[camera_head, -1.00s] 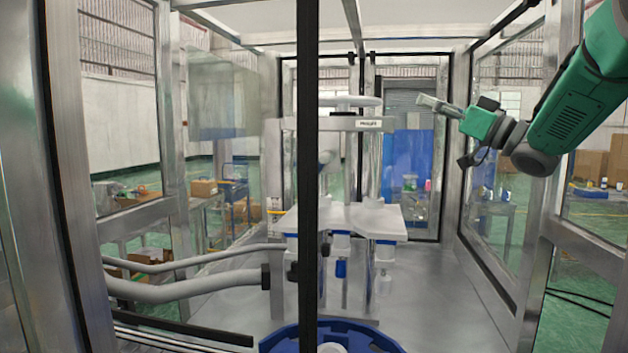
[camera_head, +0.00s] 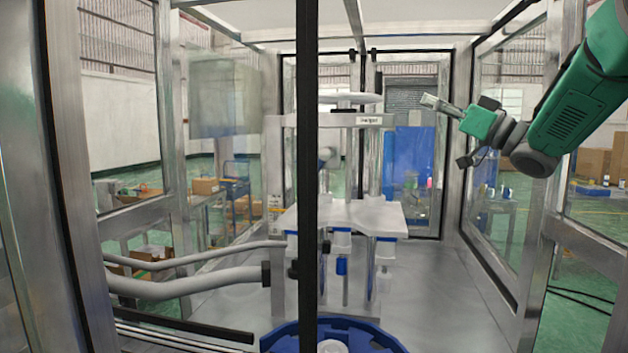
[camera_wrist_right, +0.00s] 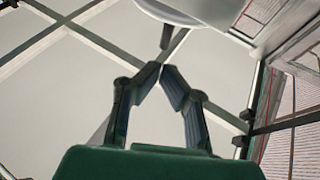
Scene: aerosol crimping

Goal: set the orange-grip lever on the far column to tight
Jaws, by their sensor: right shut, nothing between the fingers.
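I cannot make out an orange-grip lever in either view. My right gripper (camera_head: 427,101) is shut and empty, just right of the crosshead's right end and a little higher, apart from it. In the right wrist view its two fingertips (camera_wrist_right: 164,68) meet at a point, with nothing between them. A pale rounded part shows above them there. My left gripper is not in view.
A black vertical post (camera_head: 308,180) cuts across the middle of the view. A white plate (camera_head: 350,218) sits on the machine below the crosshead. Grey hoses (camera_head: 185,287) run at lower left, and a blue ring (camera_head: 275,343) is at the front. Metal framing and clear panels enclose the cell.

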